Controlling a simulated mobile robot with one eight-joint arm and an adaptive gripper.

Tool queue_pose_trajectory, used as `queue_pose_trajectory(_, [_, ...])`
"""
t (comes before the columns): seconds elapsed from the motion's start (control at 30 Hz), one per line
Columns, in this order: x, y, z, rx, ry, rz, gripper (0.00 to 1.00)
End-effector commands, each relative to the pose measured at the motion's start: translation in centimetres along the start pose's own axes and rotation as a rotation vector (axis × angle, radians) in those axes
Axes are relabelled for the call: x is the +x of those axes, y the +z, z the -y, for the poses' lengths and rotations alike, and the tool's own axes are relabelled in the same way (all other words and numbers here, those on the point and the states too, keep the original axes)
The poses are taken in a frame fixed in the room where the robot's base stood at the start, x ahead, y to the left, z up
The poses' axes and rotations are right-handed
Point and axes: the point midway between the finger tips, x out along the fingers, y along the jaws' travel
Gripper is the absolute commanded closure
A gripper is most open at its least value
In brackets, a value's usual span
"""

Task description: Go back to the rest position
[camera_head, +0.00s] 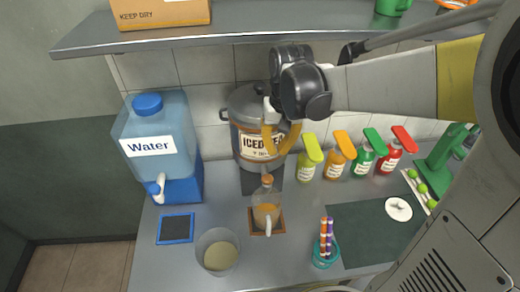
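My gripper (275,152) hangs from my arm, which reaches in from the right. It is in front of the steel iced tea dispenser (247,121) and covers part of its label. Its two orange fingers stand apart with a gap between them, and I see nothing held. I cannot tell whether the fingers touch the dispenser.
A blue water dispenser (160,135) stands left. A glass container (217,252) and a teal cup of straws (325,254) stand in front. Several colored bottles (338,158) line the back right. A shelf (240,24) with a cardboard box (160,12) runs above, close to my arm.

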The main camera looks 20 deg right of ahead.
Motion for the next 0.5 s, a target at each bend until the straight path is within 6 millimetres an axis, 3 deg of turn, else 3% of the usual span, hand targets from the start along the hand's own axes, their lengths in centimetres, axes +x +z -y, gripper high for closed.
queue_pose_trajectory(0.3, [0.3,0.4,0.0,-0.005,-0.001,-0.015,1.0])
queue_pose_trajectory(0.5, [2.3,3.6,-0.1,-0.053,-0.008,-0.146,1.0])
